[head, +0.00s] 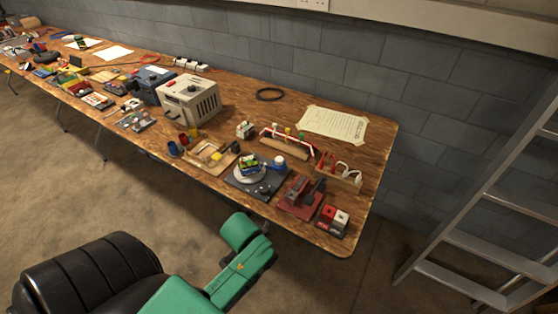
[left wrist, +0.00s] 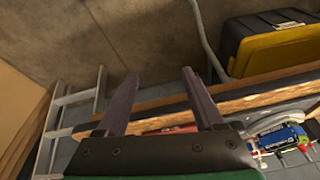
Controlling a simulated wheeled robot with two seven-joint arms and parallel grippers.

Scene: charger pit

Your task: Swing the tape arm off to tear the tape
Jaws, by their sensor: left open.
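On the workbench (head: 330,235) a dark flat base (head: 240,185) carries a pale round turntable (head: 237,175). A green, blue and yellow block (head: 247,166) lies on the turntable. A blue round piece with white (head: 279,162), perhaps the tape roll, is beside it; I cannot make out the tape arm or tape clearly. In the left wrist view the block (left wrist: 283,137) shows at the right, partly cut off. My left gripper (left wrist: 160,77) is open with nothing between its fingers, near the bench edge and apart from the block. My right gripper is not in view.
Right of the turntable are a red base with dark blocks (head: 300,196) and small red and white blocks (head: 333,219). A ladder (head: 480,230) stands right of the bench.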

